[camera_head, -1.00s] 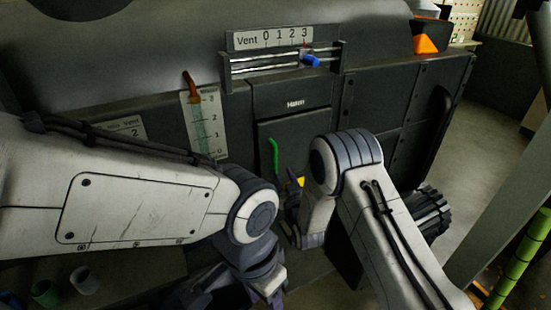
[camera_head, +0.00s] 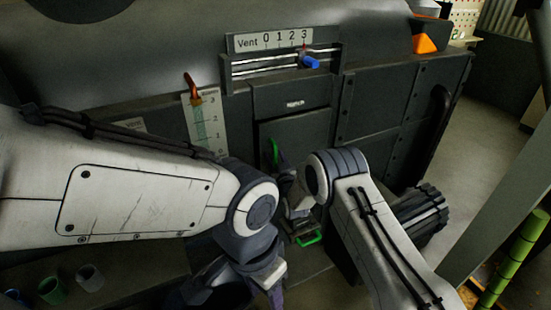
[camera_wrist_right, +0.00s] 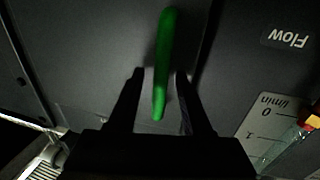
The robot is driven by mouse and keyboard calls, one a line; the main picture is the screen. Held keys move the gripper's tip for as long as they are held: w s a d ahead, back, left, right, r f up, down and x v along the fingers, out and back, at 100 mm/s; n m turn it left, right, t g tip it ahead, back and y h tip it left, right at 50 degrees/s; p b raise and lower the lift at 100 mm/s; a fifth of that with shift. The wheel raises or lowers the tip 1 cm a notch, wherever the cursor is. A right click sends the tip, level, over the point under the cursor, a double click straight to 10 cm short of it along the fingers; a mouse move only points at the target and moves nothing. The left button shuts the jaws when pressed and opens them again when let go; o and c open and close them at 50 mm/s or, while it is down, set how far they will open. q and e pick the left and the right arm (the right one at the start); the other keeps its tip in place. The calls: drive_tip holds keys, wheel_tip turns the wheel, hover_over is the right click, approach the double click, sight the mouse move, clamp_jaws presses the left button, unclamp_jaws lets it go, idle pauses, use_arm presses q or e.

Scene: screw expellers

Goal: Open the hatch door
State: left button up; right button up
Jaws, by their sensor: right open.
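The hatch door (camera_head: 305,130) is a dark flat panel under a small label in the head view, and it looks closed. In the right wrist view the green handle (camera_wrist_right: 167,40) stands between the two dark fingers of my right gripper (camera_wrist_right: 159,74). The fingers are open, one on each side of the handle, with a gap visible on both sides. I cannot tell how deep the handle sits between them.
The vent slider with a blue knob (camera_head: 310,62) is above the hatch. A flow gauge (camera_head: 203,120) is to the left. A green bracket-like part (camera_head: 308,238) is low beneath my right wrist. Cups (camera_head: 50,291) stand at lower left. Open floor (camera_head: 485,150) lies to the right.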

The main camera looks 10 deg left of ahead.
clamp_jaws()
idle(1.3)
